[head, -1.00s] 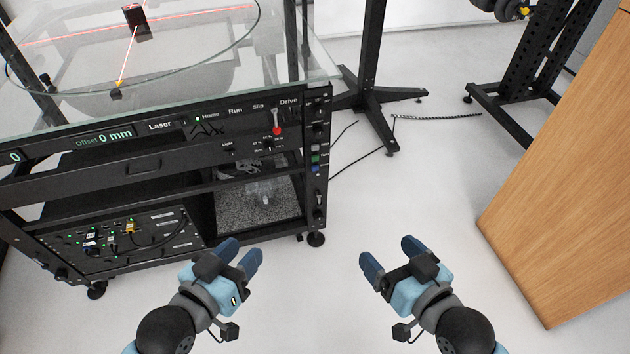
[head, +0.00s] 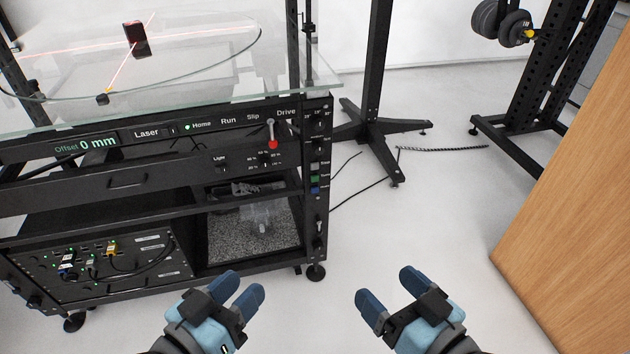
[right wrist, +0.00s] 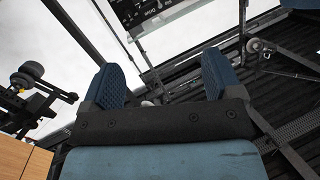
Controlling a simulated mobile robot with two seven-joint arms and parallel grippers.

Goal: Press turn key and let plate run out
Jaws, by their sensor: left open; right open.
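The turntable cart stands at the left of the head view. Its glass plate (head: 205,75) lies on top with red laser lines crossing at a small dark block (head: 135,38). The front panel (head: 85,145) reads Offset 0 mm, Laser, Home, Run, Slip and Drive; a green light shows by Home. A red-tipped lever (head: 272,143) hangs below Drive. Green and blue keys (head: 315,180) sit on the right post; their labels are too small to read. My left gripper (head: 243,292) is open and empty in front of the cart. My right gripper (head: 388,288) is open and empty over the floor.
A wooden cabinet (head: 570,215) stands at the right. A black stand (head: 375,125) and a rack with weights (head: 505,25) are behind. A thin cable lies on the floor right of the cart.

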